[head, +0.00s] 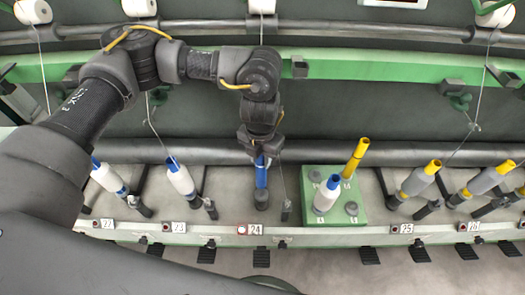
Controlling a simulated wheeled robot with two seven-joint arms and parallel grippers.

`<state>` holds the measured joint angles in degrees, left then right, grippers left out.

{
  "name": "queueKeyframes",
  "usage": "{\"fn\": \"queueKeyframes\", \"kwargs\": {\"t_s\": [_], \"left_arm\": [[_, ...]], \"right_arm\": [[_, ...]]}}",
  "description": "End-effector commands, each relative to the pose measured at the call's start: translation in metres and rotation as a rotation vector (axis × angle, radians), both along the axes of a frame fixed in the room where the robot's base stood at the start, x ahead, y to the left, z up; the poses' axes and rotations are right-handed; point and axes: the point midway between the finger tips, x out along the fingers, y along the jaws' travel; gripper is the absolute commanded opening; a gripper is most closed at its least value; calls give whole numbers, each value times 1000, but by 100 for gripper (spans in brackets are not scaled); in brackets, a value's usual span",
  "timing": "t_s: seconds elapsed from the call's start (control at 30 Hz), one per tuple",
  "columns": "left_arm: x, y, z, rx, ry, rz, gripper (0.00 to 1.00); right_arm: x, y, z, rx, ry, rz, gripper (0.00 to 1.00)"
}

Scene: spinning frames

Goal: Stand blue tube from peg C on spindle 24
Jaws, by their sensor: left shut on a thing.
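My left gripper (261,155) points down at spindle 24 and is shut on the upper end of the blue tube (261,177). The tube is upright, right over the dark round base of spindle 24 (261,199), behind the red-marked label 24 (250,229). The tube's lower end meets or nearly meets that base; I cannot tell if it is fully seated. The green peg block (308,213) stands to the right. It carries a yellow tube (356,157) and a white bobbin with a blue top (327,193); two other pegs are bare. My right gripper is not in view.
White bobbins on blue tubes stand at spindles 22 (107,178) and 23 (181,178). Grey bobbins on yellow tubes stand at spindle 25 (419,179) and further right (489,179).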

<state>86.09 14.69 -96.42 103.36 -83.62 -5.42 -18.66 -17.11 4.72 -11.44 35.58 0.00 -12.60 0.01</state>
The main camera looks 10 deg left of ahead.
Motion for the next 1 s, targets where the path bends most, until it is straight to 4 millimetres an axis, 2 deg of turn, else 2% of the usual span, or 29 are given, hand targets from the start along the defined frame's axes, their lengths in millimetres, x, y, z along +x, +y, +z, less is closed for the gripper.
{"fn": "queueKeyframes", "kwargs": {"t_s": [0.47, 1.0], "left_arm": [[0, -1, -7, 0, 0, -13, 6], [0, -1, -40, 0, 0, -13, 6]], "right_arm": [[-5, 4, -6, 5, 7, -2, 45], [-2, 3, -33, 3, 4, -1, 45]]}}
